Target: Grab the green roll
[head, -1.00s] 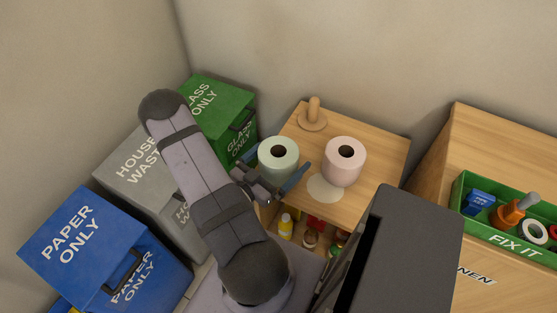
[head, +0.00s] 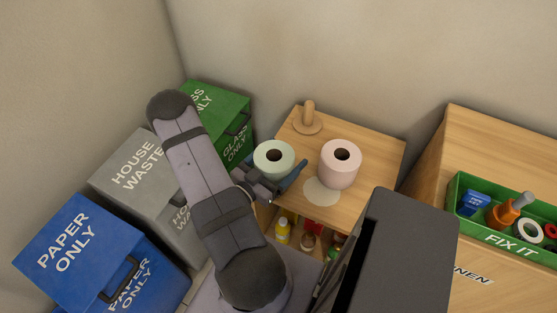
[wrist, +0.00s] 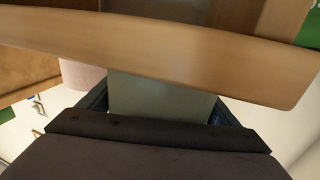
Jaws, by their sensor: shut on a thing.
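The pale green roll (head: 274,158) stands at the left edge of the wooden cabinet top, its dark core hole facing up. My gripper (head: 278,170) is shut on the green roll, with a blue finger on its right side. My gripper hides the roll's lower part in the head view, so I cannot tell whether its base touches the surface. In the wrist view the green roll (wrist: 160,95) sits between the dark fingers, partly behind a wooden edge.
A pink roll (head: 341,165) stands close by on the right, beside a pale disc (head: 321,192). A wooden peg holder (head: 308,118) stands behind. Green, grey (head: 135,165) and blue (head: 75,245) bins are to the left. A dark box (head: 405,260) stands in front at right.

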